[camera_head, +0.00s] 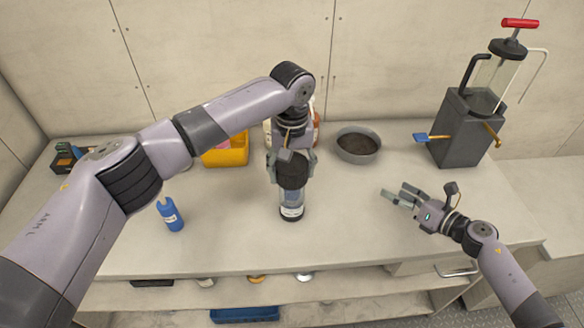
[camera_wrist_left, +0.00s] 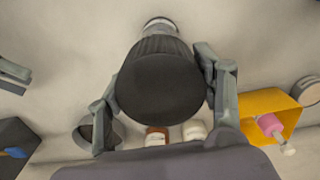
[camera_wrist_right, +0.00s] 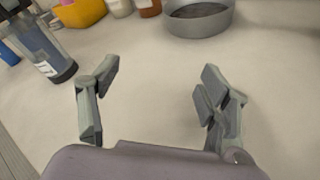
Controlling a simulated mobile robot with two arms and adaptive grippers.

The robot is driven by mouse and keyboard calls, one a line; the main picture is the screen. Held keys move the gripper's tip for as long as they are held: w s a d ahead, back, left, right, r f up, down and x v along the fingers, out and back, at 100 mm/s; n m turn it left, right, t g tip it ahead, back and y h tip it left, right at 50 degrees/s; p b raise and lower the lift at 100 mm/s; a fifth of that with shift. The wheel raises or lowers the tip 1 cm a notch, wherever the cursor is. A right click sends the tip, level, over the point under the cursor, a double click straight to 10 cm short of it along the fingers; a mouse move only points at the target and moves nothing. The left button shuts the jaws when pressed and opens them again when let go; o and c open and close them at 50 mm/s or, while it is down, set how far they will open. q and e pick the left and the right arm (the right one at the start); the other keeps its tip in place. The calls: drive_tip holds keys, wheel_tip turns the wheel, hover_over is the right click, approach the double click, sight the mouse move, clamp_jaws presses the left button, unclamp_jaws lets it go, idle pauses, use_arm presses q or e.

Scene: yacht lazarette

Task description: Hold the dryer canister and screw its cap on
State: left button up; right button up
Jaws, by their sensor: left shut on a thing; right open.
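The dryer canister (camera_head: 291,197) stands upright on the bench, a clear body with a dark base and white label. Its lower part also shows in the right wrist view (camera_wrist_right: 42,50). The black ribbed cap (camera_head: 292,175) is at its top; I cannot tell whether it is seated or only resting there. My left gripper (camera_head: 292,160) points down and is shut on the cap, one finger on each side, as the left wrist view shows with the cap (camera_wrist_left: 160,85) between the fingers. My right gripper (camera_head: 396,192) is open and empty, low over the bench right of the canister.
A grey round bowl (camera_head: 358,147) and a yellow bin (camera_head: 228,152) stand behind. A grey pump-like device with a red handle (camera_head: 462,125) stands at the back right. The bench between canister and right gripper is clear.

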sight(303, 208)
drive_tip(key=s+a+n+g+y, duration=0.1)
drive_tip(key=a+n, duration=0.2)
drive_tip(key=a, duration=0.3)
drive_tip(key=s+a+n+g+y, duration=0.1)
drive_tip(key=s+a+n+g, duration=0.1)
drive_tip(key=a, duration=0.5)
drive_tip(key=s+a+n+g+y, duration=0.1)
drive_tip(key=a+n+y, duration=0.1)
drive_tip(key=a+n, duration=0.3)
drive_tip(key=shift+s+a+f, duration=0.2)
drive_tip(key=shift+s+a, duration=0.05)
drive_tip(key=shift+a, duration=0.4)
drive_tip(key=shift+a+g, duration=0.25)
drive_tip(key=shift+g, duration=0.05)
drive_tip(key=shift+x, duration=4.85)
drive_tip(key=shift+d, duration=0.1)
drive_tip(key=c, duration=1)
